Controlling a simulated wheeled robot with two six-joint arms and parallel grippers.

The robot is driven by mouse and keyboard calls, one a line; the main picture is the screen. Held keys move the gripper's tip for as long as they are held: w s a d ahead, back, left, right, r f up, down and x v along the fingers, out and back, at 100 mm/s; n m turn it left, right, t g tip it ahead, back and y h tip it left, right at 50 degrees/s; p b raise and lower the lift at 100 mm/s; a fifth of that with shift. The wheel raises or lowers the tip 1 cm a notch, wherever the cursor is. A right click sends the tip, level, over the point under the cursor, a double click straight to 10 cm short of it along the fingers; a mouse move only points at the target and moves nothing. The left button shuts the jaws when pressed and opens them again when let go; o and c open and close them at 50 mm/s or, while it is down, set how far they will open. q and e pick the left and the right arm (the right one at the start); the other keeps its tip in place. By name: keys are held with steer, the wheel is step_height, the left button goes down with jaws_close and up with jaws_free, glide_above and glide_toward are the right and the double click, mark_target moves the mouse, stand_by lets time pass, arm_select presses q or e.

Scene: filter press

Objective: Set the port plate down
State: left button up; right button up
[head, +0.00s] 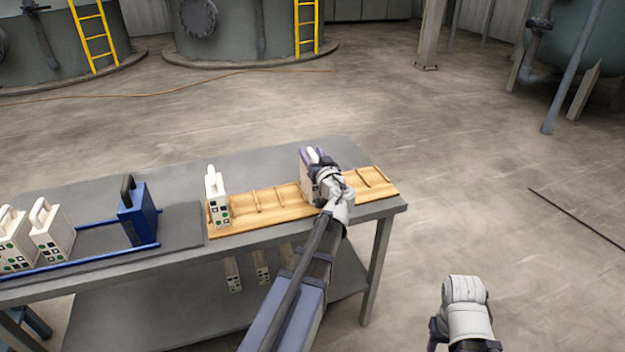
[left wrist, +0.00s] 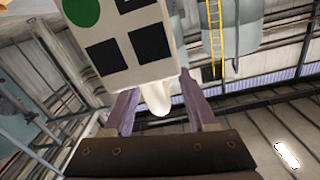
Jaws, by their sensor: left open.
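A white port plate (head: 307,188) stands upright in the slatted wooden rack (head: 270,207), or just above it; I cannot tell if it touches. My left gripper (head: 315,158) is at its top, and the arm hides much of the plate. In the left wrist view the plate (left wrist: 125,45) shows black squares and a green dot. Its pale handle (left wrist: 157,98) lies between the two spread purple fingers of my left gripper (left wrist: 160,104). My right gripper (head: 468,343) is low at the right, largely cut off by the picture's edge, away from the table.
Another white plate (head: 217,206) stands at the rack's left end. A blue plate (head: 138,214) and white plates (head: 52,238) stand between blue rails (head: 100,257) at the left. More plates (head: 232,273) sit on the lower shelf. The rack's right end (head: 375,182) is free.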

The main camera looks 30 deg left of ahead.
arm_select(q)
jaws_close()
stand_by(0.4)
steer(key=shift+s, duration=0.1)
stand_by(0.9)
